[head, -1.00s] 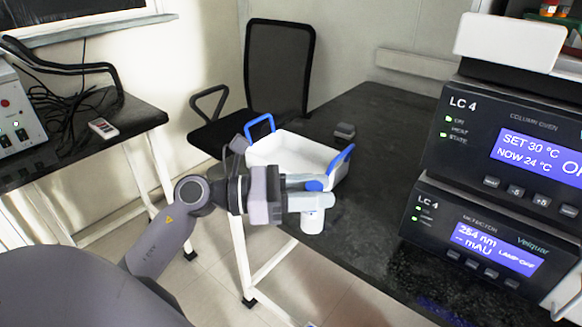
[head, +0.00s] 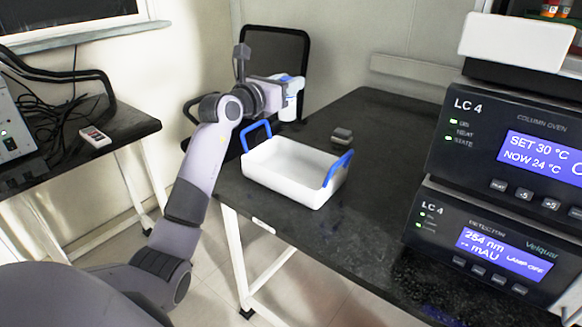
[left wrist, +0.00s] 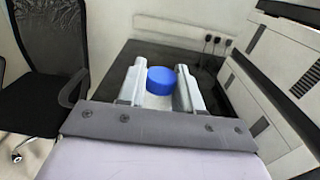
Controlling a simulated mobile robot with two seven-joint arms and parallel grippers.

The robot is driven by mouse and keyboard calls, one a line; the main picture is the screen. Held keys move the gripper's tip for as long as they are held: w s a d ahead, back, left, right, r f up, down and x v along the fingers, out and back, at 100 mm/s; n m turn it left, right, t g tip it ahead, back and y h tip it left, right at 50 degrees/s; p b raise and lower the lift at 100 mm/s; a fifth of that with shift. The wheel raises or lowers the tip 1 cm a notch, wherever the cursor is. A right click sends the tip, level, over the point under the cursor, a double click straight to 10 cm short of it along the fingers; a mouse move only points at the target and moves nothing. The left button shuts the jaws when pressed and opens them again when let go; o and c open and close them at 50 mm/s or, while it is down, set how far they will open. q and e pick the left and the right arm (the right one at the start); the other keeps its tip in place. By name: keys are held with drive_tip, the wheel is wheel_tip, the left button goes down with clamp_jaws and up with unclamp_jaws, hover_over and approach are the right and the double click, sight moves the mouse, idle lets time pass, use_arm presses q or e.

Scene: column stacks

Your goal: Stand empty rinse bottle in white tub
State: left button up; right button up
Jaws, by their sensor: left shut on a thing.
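The rinse bottle (head: 289,104) is white with a blue cap. My left gripper (head: 284,86) is shut on it and holds it upright in the air, above and behind the tub in the head view. In the left wrist view the blue cap (left wrist: 160,80) shows between the two fingers of my left gripper (left wrist: 161,88). The white tub (head: 290,178) with two blue handles stands on the near left part of the black bench. Its visible inside is empty. My right gripper is not in view.
Two stacked LC 4 units (head: 497,240) stand on the right of the black bench (head: 385,140). A small grey block (head: 341,136) lies behind the tub. A chair (left wrist: 45,60) stands beyond the bench. A side table (head: 110,130) with a remote is on the left.

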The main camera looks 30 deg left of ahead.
use_arm(q)
wheel_tip(320, 180, down, 18)
drive_tip(key=b, duration=0.4)
drive_tip(key=shift+f+b, duration=0.2)
drive_tip(key=shift+b, duration=0.15)
drive_tip(key=shift+f, duration=0.2)
drive_tip(key=o, duration=0.8)
drive_tip(key=shift+r, duration=0.2)
drive_tip(key=s, duration=0.3)
drive_tip(key=s+p, duration=0.1)
drive_tip(key=s, duration=0.3)
drive_tip(key=s+p, duration=0.1)
drive_tip(key=s, duration=0.3)
drive_tip(key=shift+s+a, duration=0.25)
drive_tip(key=shift+a, duration=0.1)
drive_tip(key=shift+s, duration=0.3)
